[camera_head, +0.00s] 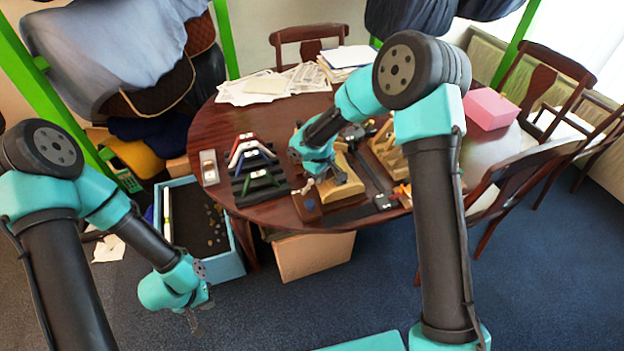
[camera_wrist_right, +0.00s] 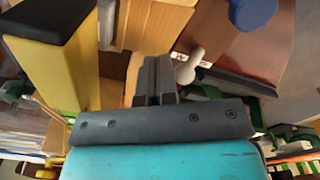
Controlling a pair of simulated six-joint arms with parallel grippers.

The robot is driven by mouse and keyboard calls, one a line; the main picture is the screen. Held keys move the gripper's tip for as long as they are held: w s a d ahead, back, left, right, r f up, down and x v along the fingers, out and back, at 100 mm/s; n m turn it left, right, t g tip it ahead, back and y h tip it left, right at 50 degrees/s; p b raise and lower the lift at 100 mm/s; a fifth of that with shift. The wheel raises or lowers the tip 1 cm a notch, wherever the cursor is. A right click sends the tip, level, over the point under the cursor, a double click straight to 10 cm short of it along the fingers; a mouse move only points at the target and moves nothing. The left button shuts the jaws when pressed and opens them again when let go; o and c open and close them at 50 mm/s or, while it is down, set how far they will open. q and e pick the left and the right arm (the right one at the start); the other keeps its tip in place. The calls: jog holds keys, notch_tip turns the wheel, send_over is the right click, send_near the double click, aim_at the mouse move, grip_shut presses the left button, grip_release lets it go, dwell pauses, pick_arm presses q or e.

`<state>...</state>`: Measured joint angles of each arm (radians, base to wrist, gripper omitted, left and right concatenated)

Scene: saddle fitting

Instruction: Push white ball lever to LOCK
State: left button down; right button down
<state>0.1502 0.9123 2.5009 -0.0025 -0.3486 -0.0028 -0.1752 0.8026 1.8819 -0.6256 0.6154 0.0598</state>
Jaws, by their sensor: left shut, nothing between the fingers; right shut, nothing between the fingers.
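The white ball lever (camera_wrist_right: 187,74) shows in the right wrist view just right of my right fingertips, with a small gap or light contact; I cannot tell which. It stands at a brown plate (camera_wrist_right: 270,50) with a small pale label strip beside it; the lettering is too small to read. A blue knob (camera_wrist_right: 253,12) is on the same plate. My right gripper (camera_wrist_right: 158,78) is shut and empty, low over the table's front part; it also shows in the head view (camera_head: 306,187). My left gripper (camera_head: 195,322) is shut and empty, away from the table, above the floor.
A wooden block (camera_head: 342,188) stands right beside my right gripper. A black rack with coloured angled pieces (camera_head: 250,155) lies to its left. A pink box (camera_head: 490,109) and papers (camera_head: 270,85) lie further back. A blue bin (camera_head: 232,262) stands below the table's left edge.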

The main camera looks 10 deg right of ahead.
aim_at(307, 186)
jog(key=shift+r, duration=0.15)
dwell(0.6)
jog(key=shift+s+a, duration=0.15)
jog(key=shift+a, duration=0.9)
jog(key=shift+s+a, duration=0.15)
jog(key=shift+a, duration=0.85)
jog(key=shift+d, duration=0.25)
jog(key=shift+w+d, duration=0.1)
jog(key=shift+d, duration=0.3)
dwell(0.3)
jog(key=shift+r, duration=3.5)
